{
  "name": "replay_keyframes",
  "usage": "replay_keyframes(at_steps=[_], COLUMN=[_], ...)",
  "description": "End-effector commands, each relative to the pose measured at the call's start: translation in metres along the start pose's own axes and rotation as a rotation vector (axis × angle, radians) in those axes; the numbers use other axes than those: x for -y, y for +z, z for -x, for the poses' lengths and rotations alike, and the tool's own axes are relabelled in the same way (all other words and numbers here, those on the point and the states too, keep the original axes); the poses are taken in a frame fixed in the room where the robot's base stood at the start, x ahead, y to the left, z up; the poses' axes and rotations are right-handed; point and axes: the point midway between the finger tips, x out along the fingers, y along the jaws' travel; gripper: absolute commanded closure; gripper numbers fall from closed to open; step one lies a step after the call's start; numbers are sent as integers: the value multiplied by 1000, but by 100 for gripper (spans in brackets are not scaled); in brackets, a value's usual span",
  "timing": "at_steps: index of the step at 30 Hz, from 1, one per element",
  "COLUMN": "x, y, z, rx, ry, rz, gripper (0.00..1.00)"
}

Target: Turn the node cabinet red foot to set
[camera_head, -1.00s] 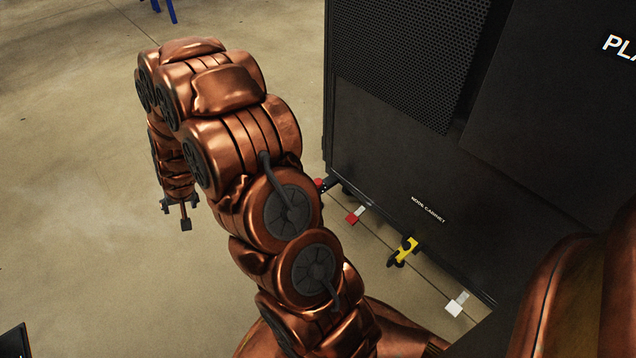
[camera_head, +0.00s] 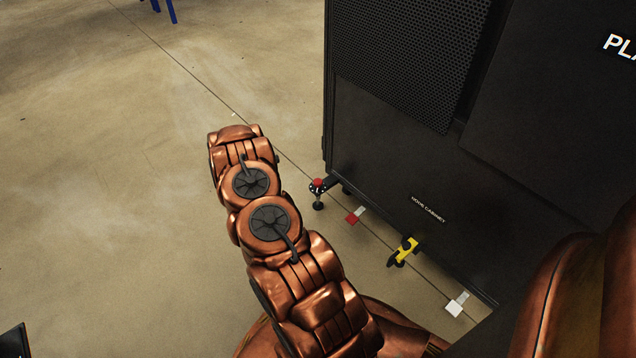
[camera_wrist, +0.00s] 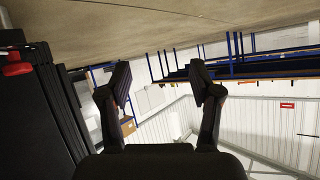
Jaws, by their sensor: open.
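The black node cabinet (camera_head: 395,165) stands at the right in the head view, with its name label low on its face. The red foot (camera_head: 318,184) is at its lower left corner, a red top on a black bracket above a dark foot pad that meets the floor. My gripper is hidden behind my arm in the head view. In the wrist view my gripper (camera_wrist: 161,86) is open, with nothing between its two dark fingers. A red part on a black body (camera_wrist: 17,66) shows at the left edge there, apart from the fingers; I cannot tell whether it is the red foot.
A red-and-white tab (camera_head: 354,216), a yellow-and-black piece (camera_head: 405,250) and a white tab (camera_head: 456,305) line the cabinet's bottom edge. The wrist view is upside down, with blue racks (camera_wrist: 215,72) and a pale wall beyond.

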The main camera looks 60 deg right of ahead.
Motion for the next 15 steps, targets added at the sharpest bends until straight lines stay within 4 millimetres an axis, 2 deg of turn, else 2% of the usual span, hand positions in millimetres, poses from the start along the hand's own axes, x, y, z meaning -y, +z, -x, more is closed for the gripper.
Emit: replay_keyframes(at_steps=[1, 7, 12, 15], x=[-20, -89, -146, -173], y=[6, 12, 18, 19], z=[-7, -20, -18, -13], rx=[-36, -197, -334, -404], ry=[24, 100, 154, 176], rz=[2, 21, 57, 81], gripper=[36, 36, 36, 36])
